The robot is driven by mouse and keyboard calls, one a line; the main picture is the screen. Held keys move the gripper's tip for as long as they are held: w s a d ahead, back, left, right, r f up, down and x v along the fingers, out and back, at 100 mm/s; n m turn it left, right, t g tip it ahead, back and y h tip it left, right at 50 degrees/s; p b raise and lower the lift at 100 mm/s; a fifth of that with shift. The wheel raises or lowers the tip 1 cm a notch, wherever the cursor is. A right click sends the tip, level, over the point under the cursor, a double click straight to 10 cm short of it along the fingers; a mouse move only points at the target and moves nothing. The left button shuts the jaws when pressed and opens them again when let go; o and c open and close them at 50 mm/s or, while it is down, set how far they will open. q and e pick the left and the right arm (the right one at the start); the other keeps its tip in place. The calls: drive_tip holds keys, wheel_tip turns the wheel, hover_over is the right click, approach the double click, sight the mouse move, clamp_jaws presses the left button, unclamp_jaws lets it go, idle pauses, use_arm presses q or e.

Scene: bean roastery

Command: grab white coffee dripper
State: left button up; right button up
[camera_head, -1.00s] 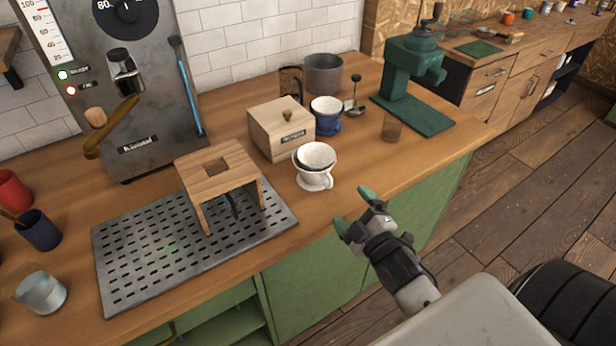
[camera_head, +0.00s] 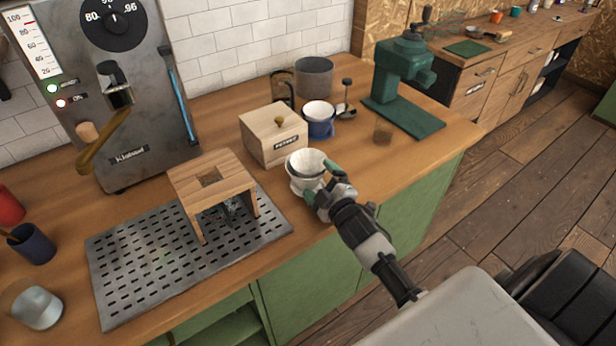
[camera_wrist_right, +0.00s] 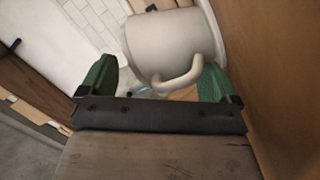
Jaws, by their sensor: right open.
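The white coffee dripper (camera_head: 305,170) stands on the wooden counter in front of the wooden box. My right gripper (camera_head: 321,182) is at its right front side, with green fingertips. In the right wrist view the dripper (camera_wrist_right: 165,45) shows its body and curved handle between the two open fingers (camera_wrist_right: 158,82). The handle points toward my palm. I cannot tell whether the fingers touch the dripper. The gripper hides part of its handle in the head view. My left gripper is not in view.
A wooden box with a knob (camera_head: 274,137), a blue cup (camera_head: 320,124) and a green grinder (camera_head: 402,90) stand behind. A wooden stand (camera_head: 212,178) sits on the perforated metal tray (camera_head: 130,275) to the left. The counter front right is mostly clear.

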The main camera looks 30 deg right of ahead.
drive_tip(key=shift+s, duration=0.15)
clamp_jaws()
idle(0.4)
